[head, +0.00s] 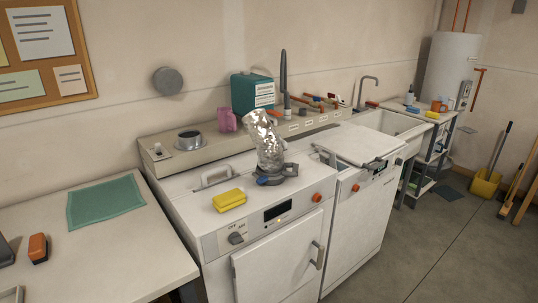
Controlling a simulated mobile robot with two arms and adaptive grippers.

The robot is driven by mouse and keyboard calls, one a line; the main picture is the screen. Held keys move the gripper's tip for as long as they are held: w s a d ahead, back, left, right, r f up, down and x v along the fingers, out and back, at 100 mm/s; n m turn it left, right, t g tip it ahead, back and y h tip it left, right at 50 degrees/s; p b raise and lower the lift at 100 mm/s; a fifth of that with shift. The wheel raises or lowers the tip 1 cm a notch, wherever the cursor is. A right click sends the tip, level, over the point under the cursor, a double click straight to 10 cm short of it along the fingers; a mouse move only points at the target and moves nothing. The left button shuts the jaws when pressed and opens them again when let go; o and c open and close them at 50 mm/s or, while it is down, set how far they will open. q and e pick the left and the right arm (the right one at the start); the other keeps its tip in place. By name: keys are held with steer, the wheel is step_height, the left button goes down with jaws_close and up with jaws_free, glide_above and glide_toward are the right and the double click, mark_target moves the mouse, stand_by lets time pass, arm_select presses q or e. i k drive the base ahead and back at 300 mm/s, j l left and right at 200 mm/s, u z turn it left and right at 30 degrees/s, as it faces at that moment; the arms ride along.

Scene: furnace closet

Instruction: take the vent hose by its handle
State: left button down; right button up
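The vent hose (264,140) is a crinkled silver foil tube. It stands bent on top of the white front-loading machine (185,190), with its upper end leaning left. Its lower end sits in a grey collar (285,170) with a blue part (268,180) at the front left. I cannot tell for certain which part is the hose's handle. A white bar handle (217,175) stands on the machine top to the left, apart from the hose. Neither of my grippers is in view.
A yellow sponge (229,199) lies in front of the hose. A round grey port (189,138), a pink jug (227,120) and a teal box (252,91) stand behind. A second white machine (355,215) adjoins on the right. Open floor (440,245) lies at right.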

mark_target(271, 164)
steer(key=i+l, duration=0.2)
steer(key=i, duration=0.3)
steer(key=i+l+z, duration=0.15)
steer(key=i, duration=0.4)
steer(key=i+l, duration=0.15)
steer(key=i, duration=0.35)
steer(key=i+l+u, duration=0.15)
steer(key=l+u, duration=0.3)
steer(key=i+l+u, duration=0.1)
steer(key=l+u, duration=0.15)
steer(key=u, duration=0.2)
steer(key=l+u, duration=0.45)
steer(key=k+l, duration=0.45)
steer(key=k+u, duration=0.05)
